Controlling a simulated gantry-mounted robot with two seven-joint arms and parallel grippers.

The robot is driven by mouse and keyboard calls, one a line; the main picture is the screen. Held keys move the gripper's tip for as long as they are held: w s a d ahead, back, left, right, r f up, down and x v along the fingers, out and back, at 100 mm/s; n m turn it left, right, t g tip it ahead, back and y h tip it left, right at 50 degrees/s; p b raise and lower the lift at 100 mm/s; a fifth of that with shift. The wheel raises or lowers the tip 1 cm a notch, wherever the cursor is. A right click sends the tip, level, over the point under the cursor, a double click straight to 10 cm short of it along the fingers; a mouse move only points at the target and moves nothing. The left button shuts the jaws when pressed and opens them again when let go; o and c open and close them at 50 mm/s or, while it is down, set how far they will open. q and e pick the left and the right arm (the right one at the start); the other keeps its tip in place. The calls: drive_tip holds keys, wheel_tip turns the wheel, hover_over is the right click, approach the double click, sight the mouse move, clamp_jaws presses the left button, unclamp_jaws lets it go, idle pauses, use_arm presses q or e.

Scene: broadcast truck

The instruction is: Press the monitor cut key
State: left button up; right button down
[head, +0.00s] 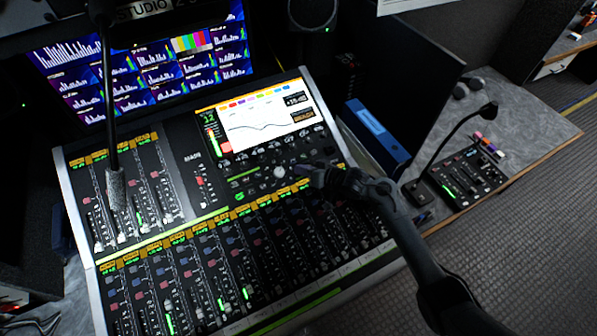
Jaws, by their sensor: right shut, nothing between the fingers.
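A large mixing console (188,180) with rows of faders and lit keys fills the middle of the head view. Its upper right holds a bright screen (268,118), with a panel of small keys and knobs below it. I cannot tell which key is the monitor cut key; labels are too small to read. My right gripper (314,177) is shut and empty. It is over the key panel below the screen, right of a pale round knob (279,172), and hides part of the panel. I cannot tell whether it touches a key. My left gripper is not in view.
A foam-tipped gooseneck microphone (116,190) hangs over the console's left part. A multi-picture monitor wall (150,72) stands behind. Right of the console are a blue binder (372,128), a dark upright panel (412,75), and a small control box (468,176) with its own gooseneck microphone (487,109).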

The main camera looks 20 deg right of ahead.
drive_tip(key=shift+w+f, duration=0.15)
drive_tip(key=shift+f, duration=0.2)
idle(0.5)
drive_tip(key=shift+s+r+p, duration=0.25)
drive_tip(key=shift+r+p, duration=0.35)
drive_tip(key=shift+p, duration=0.1)
drive_tip(key=shift+s+r+p, duration=0.15)
drive_tip(key=shift+r+p, duration=0.1)
drive_tip(key=shift+p, duration=0.2)
drive_tip(key=shift+r, duration=0.1)
drive_tip(key=shift+r+p, duration=0.2)
drive_tip(key=shift+p, duration=0.15)
drive_tip(key=r+p, duration=0.1)
drive_tip(key=p, duration=0.1)
drive_tip(key=s+r+p, duration=0.1)
drive_tip(key=r+p, duration=0.1)
drive_tip(key=s+r+p, duration=0.1)
drive_tip(key=r+p, duration=0.1)
drive_tip(key=p, duration=0.1)
drive_tip(key=shift+s+d, duration=0.15)
drive_tip(key=shift+f, duration=0.1)
